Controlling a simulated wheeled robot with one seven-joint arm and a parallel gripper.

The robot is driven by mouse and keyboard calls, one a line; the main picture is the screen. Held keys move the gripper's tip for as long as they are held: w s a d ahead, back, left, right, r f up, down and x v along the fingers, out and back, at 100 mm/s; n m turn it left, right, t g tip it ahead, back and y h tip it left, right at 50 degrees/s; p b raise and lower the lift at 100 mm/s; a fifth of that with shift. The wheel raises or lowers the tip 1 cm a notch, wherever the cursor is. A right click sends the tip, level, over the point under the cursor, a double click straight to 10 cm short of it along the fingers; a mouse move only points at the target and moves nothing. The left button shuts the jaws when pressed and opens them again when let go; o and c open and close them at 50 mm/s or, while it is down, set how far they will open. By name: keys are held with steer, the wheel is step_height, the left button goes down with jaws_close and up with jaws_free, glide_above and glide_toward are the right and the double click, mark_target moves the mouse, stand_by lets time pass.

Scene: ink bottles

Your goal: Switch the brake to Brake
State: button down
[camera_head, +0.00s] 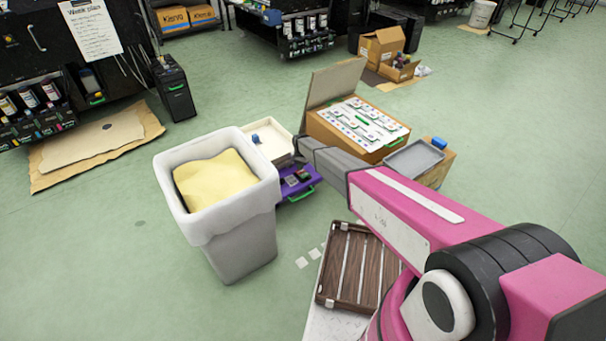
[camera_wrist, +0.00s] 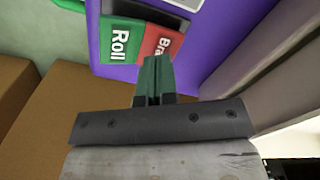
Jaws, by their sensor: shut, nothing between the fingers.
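A purple panel (camera_wrist: 213,32) fills the upper part of the wrist view. On it are a green label reading "Roll" (camera_wrist: 119,40) and, to its right, a red label (camera_wrist: 157,46) with "Bra" readable, the rest of the word unseen. A dark raised or recessed part (camera_wrist: 142,27) lies above the labels; I cannot tell the switch position. My gripper (camera_wrist: 153,62) is shut and empty, its green fingertips just below the red label; contact cannot be told. In the head view the purple unit (camera_head: 291,189) is low on the floor, partly hidden by my arm.
A grey bin (camera_head: 240,245) with yellow contents stands left of the purple unit. A cardboard box (camera_head: 345,143) with a labelled white top stands behind my arm. A brown slatted tray (camera_head: 352,262) lies in front.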

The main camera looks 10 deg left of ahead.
steer(key=shift+r, duration=3)
steer(key=s+d+r, duration=0.3)
steer(key=d+r, duration=0.2)
steer(key=d, duration=0.3)
steer(key=s+d+r, duration=0.2)
steer(key=d+r, duration=0.3)
steer(key=d, duration=0.3)
steer(key=s+d+r, duration=0.7)
steer(key=s+d, duration=0.2)
steer(key=d, duration=0.2)
steer(key=s+d+r+n, duration=0.1)
steer(key=s+d+r, duration=0.6)
steer(key=s+d, duration=0.3)
steer(key=s+d+r+n, duration=0.1)
steer(key=s+d+r, duration=0.6)
steer(key=d, duration=0.5)
steer(key=shift+s+d+r, duration=0.25)
steer(key=shift+s+r, duration=0.05)
steer(key=shift+s, duration=0.95)
